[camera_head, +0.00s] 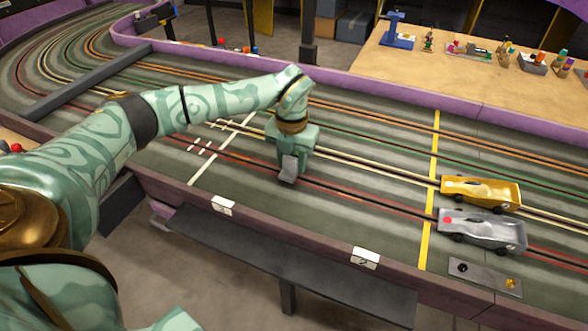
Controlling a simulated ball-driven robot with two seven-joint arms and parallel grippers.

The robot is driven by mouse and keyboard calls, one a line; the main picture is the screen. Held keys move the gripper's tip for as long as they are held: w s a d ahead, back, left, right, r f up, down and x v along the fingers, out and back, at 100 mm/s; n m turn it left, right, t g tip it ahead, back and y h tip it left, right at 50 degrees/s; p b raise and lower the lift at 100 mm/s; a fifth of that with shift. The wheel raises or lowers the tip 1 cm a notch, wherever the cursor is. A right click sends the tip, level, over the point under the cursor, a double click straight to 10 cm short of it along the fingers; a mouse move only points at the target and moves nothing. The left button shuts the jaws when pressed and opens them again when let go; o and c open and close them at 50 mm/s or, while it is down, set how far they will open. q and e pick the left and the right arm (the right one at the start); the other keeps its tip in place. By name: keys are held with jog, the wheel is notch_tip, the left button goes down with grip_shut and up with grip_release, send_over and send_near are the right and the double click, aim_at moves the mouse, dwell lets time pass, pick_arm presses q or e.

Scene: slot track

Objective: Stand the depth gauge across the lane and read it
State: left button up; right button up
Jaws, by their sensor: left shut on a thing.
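My left gripper (289,163) reaches in from the left and points down over the slot track (350,225), near its front lanes. It is shut on a small grey piece (288,170), which I take to be the depth gauge. The piece's lower end is at or just above the track near the red lane; I cannot tell whether it touches. The gripper hides part of it, and no reading shows. My right gripper is not in view.
A gold car (481,191) and a silver car (482,230) stand right of a yellow line (432,190). A grey bar (85,82) crosses the track at left. Purple walls edge the track. A wooden table (440,70) behind holds small items. The lanes between gripper and cars are clear.

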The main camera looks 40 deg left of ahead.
pick_arm(q)
notch_tip(320, 180, down, 3)
jog(key=shift+r+b, duration=0.2)
jog(key=shift+b, duration=0.15)
jog(key=shift+c, duration=0.5)
jog(key=shift+r, duration=0.2)
jog(key=o, duration=1.3)
jog(key=shift+f, duration=0.1)
jog(key=shift+c, duration=0.2)
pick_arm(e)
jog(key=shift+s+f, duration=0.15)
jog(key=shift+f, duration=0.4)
pick_arm(q)
notch_tip(320, 180, up, 12)
jog(key=p, duration=0.5)
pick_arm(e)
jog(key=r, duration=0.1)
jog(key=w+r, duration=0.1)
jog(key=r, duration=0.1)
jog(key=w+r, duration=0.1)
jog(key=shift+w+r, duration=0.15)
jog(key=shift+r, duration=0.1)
